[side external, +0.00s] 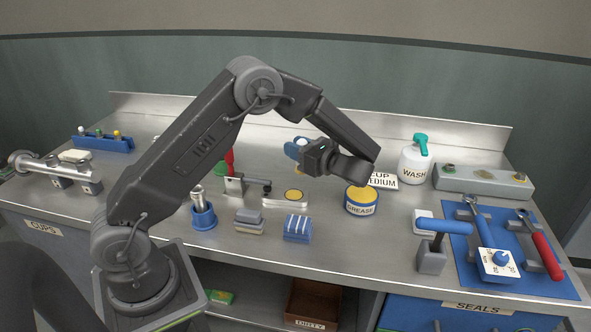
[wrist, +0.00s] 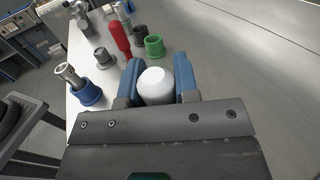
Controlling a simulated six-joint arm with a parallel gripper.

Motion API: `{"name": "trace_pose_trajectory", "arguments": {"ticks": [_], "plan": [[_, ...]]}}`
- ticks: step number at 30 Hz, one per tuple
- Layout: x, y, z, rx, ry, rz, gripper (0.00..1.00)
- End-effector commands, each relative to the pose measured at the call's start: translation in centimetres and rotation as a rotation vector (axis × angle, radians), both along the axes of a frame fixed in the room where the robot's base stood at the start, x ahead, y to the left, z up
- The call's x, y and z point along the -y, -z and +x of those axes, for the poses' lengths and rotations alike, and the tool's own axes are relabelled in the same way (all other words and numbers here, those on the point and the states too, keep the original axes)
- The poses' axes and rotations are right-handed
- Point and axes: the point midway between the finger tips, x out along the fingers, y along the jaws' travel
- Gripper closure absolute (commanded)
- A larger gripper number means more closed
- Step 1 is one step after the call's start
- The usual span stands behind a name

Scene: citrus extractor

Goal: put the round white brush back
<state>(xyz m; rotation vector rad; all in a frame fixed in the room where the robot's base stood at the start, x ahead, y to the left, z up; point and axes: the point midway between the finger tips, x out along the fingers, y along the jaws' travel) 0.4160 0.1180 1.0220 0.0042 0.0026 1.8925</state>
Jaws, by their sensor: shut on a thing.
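My gripper (side external: 297,149) is held above the back middle of the bench in the side view. Its blue fingers are shut on a round white thing, the white brush (wrist: 156,88). In the wrist view the smooth, rounded white end sits between the two fingers (wrist: 158,68). In the side view only a little white (side external: 303,141) shows at the fingers. The brush's bristles are hidden. A blue rack (side external: 103,145) with several small coloured-top items stands at the back left. A blue round holder (side external: 203,218) with a metal part in it stands at the front middle.
A red-handled thing (side external: 229,160) and a green ring (wrist: 155,46) stand left of my gripper. A yellow-topped grease tin (side external: 361,202), a white wash bottle (side external: 415,164) and a blue tool mat (side external: 500,265) lie to the right. The bench back near my gripper looks clear.

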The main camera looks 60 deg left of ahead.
Motion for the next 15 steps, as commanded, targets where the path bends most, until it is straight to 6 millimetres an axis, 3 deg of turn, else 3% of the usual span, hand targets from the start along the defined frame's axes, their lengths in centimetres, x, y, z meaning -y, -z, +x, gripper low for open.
{"name": "trace_pose_trajectory", "arguments": {"ticks": [8, 15], "plan": [[-0.2, -1.0, 0.1, 0.002, 0.157, 0.001, 0.95], [1.2, -3.0, 0.9, -0.001, 0.664, -0.002, 0.95]]}}
